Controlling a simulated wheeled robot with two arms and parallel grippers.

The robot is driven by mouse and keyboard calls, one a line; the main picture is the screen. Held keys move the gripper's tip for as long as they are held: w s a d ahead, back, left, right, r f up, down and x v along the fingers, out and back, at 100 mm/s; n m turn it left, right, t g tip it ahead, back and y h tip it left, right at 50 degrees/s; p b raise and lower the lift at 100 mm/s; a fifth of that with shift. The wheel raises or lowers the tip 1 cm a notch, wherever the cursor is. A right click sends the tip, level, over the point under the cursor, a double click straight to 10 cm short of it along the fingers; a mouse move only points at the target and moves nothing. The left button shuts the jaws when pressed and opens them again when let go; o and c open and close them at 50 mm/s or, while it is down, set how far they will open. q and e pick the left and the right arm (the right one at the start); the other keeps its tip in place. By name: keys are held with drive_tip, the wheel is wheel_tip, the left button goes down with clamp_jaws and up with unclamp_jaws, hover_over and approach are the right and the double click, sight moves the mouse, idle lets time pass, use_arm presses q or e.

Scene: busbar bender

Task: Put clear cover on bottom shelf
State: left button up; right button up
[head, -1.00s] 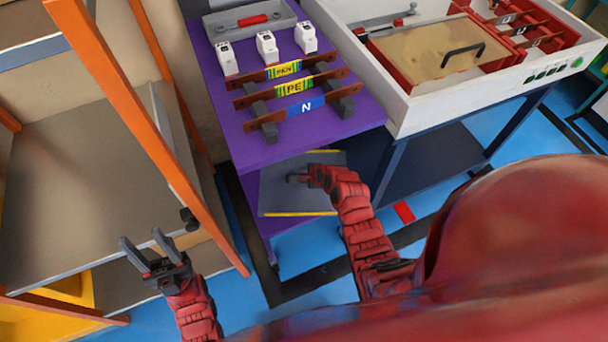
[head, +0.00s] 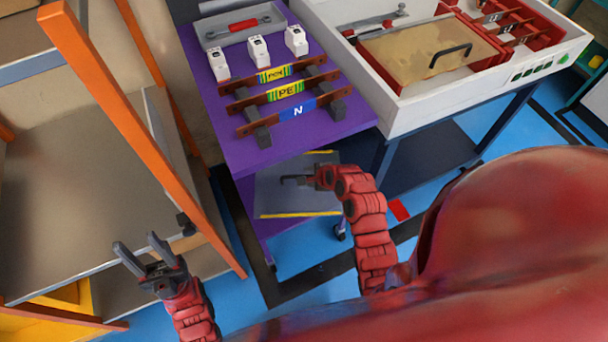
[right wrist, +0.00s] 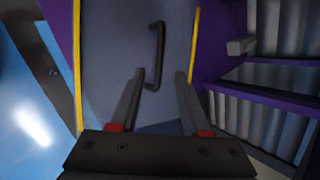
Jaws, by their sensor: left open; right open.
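The clear cover, a greyish panel with yellow edge strips (head: 325,197), lies flat at the lower level of the purple cart. It fills the middle of the right wrist view (right wrist: 110,50), with a black handle (right wrist: 158,45) on top. My right gripper (right wrist: 160,74) is open, its fingertips on either side of the near end of the handle. Whether they touch it cannot be told. In the head view the right gripper (head: 293,180) is small over the cover. My left gripper (head: 138,247) is open and empty beside the orange-framed rack at the left.
The purple cart top (head: 235,150) holds busbars with labels, white blocks and a grey tray. A white-sided bender (head: 420,105) with a handled tan panel (head: 425,58) stands at the right. An orange rack post (head: 140,140) stands near my left arm.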

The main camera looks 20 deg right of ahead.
drive_tip(key=shift+v, duration=1.15)
